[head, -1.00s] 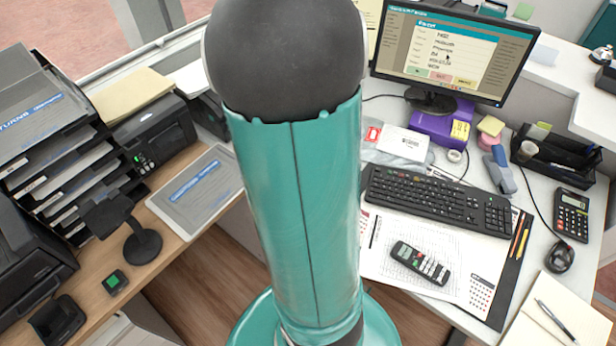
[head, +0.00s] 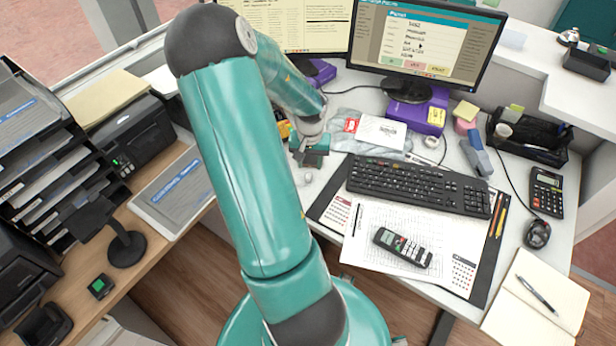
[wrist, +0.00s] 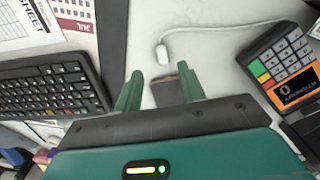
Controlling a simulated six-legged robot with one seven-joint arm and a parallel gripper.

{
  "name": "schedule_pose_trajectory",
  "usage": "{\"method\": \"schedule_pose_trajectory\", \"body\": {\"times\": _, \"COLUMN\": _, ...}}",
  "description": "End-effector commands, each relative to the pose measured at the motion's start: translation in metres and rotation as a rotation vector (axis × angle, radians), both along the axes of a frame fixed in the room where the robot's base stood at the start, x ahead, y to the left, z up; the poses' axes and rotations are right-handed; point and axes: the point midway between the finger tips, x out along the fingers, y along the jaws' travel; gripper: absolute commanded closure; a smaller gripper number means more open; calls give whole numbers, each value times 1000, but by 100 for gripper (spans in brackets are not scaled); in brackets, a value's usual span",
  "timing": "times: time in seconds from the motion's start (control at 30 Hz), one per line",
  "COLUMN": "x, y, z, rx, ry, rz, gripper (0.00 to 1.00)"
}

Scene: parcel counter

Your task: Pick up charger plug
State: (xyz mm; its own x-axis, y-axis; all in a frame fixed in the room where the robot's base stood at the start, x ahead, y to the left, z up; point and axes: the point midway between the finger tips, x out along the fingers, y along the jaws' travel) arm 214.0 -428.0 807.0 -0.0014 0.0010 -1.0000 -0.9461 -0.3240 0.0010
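A small white piece with a white cable, which looks like the charger plug (wrist: 163,53), lies on the light desk top in the wrist view, just beyond my fingertips. My gripper (wrist: 160,70) is open, its two green fingers apart with nothing held between them. A dark brown flat object (wrist: 168,92) shows below, between the fingers and partly hidden by my gripper. In the head view my gripper (head: 312,158) hangs over the left part of the desk, left of the keyboard.
A card terminal (wrist: 286,65) stands right of the plug. The black keyboard (head: 418,186) and desk mat lie to its other side. Monitors (head: 425,50) stand behind, with a purple box (head: 424,114) under one. A wooden counter with a paper tray rack (head: 40,150) is at left.

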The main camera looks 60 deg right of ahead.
Motion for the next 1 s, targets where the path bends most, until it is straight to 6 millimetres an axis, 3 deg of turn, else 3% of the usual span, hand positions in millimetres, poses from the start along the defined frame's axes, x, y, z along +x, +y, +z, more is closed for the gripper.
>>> {"method": "schedule_pose_trajectory", "body": {"times": 0.4, "x": 4, "y": 0, "z": -50, "rx": 0, "ry": 1, "rz": 1, "gripper": 60}}
{"method": "schedule_pose_trajectory", "body": {"times": 0.67, "x": 5, "y": 0, "z": -53, "rx": -2, "ry": -2, "rz": 2, "gripper": 60}}
{"method": "schedule_pose_trajectory", "body": {"times": 0.87, "x": 5, "y": 0, "z": -53, "rx": -2, "ry": -2, "rz": 2, "gripper": 97}}
{"method": "schedule_pose_trajectory", "body": {"times": 1.0, "x": 5, "y": 0, "z": -53, "rx": -2, "ry": -2, "rz": 2, "gripper": 99}}
